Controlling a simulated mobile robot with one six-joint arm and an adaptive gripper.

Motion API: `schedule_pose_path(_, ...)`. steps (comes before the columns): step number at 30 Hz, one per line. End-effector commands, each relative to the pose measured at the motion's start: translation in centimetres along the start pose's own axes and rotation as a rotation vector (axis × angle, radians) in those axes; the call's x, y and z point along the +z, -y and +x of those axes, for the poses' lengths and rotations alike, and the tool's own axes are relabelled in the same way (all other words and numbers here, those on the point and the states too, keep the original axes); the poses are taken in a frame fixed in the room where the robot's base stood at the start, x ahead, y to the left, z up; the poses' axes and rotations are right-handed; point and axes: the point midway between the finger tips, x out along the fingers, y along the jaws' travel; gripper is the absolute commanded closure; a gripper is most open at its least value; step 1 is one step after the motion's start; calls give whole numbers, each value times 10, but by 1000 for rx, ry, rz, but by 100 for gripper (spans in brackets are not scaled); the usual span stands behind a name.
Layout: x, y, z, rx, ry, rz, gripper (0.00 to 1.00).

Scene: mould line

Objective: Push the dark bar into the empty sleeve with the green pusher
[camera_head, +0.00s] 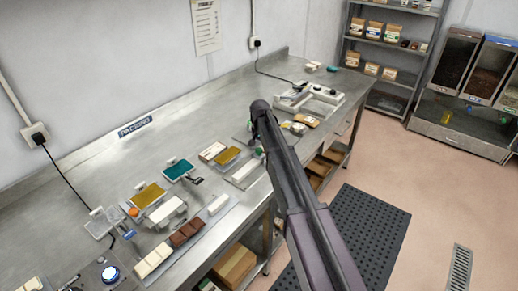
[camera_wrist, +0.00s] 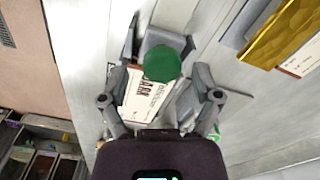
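The green pusher's round knob (camera_wrist: 162,64) shows between the two fingers of my gripper (camera_wrist: 163,74) in the wrist view, with a gap visible on each side. A grey block (camera_wrist: 178,40) lies just behind the knob; I cannot tell if it is part of the pusher. A white sleeve (camera_wrist: 143,100) printed "DARK" lies below the knob, partly hidden by it. In the head view a bit of the green pusher (camera_head: 258,151) shows beside my arm, which hides the gripper. A dark brown piece (camera_head: 187,232) lies on the front tray; I cannot tell if it is the task's bar.
A gold-wrapped bar (camera_head: 227,156) and a white carton (camera_head: 212,151) lie left of the arm. Teal (camera_head: 178,170) and gold (camera_head: 148,195) pieces sit further left. Equipment (camera_head: 308,98) stands at the bench's far end. The bench's back strip is mostly clear.

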Motion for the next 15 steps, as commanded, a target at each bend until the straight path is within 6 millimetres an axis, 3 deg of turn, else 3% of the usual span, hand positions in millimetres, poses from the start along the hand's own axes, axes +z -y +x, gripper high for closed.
schedule_pose_path(15,12,4,0,-1,3,-1,18)
